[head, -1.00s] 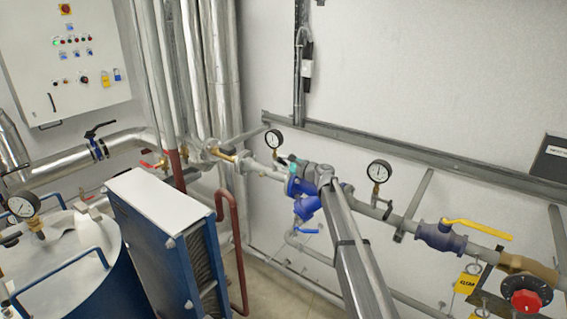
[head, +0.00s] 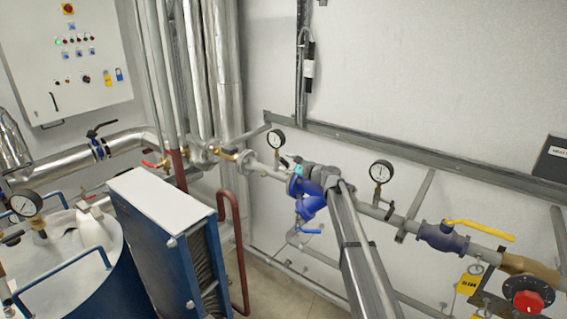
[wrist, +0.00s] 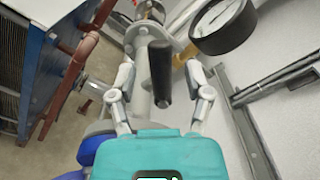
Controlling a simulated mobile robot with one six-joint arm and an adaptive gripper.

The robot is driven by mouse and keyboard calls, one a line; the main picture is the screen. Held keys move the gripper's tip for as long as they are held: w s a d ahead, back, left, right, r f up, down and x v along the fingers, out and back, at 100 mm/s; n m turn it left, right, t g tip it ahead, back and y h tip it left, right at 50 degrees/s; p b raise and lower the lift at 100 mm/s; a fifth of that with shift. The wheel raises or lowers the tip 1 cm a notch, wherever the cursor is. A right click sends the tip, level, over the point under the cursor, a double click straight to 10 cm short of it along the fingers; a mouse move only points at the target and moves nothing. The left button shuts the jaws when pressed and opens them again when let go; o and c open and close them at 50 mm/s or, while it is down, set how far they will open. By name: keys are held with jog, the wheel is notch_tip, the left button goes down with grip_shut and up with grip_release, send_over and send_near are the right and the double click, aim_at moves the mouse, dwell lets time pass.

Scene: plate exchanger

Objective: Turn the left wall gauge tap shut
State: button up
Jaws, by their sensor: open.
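The left wall gauge (head: 275,139) stands on the wall pipe in the head view, and its dark rim and white dial also show at the top right of the wrist view (wrist: 222,26). Its tap shows in the wrist view as a dark lever handle (wrist: 160,72) on the gauge's branch. My gripper (wrist: 160,74) is open, with one finger on each side of the handle. I cannot tell whether either finger touches it. In the head view my gripper (head: 286,161) is small beside the pipe just below the gauge, and the tap is not clear there.
A second gauge (head: 380,172) stands on the pipe to the right. A yellow-lever valve (head: 478,229) and a red knob (head: 528,301) are farther right. A blue plate exchanger (head: 185,265) and a red-brown pipe (head: 236,235) stand to the left.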

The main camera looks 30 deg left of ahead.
jog(key=d, duration=1)
jog(key=shift+s, duration=0.2)
jog(key=shift+d, duration=0.1)
jog(key=c, duration=0.6)
jog(key=shift+s+d+f+n+b, duration=0.2)
jog(key=shift+n+b, duration=0.1)
jog(key=shift+n, duration=0.2)
grip_shut()
jog(key=s+d+f+n+t+y+b, duration=0.2)
jog(key=d+n+t+b, duration=0.3)
jog(key=n, duration=0.8)
jog(key=shift+s+d+f+n+b, duration=0.5)
jog(key=shift+d+b, duration=0.55)
jog(key=shift+d, duration=0.4)
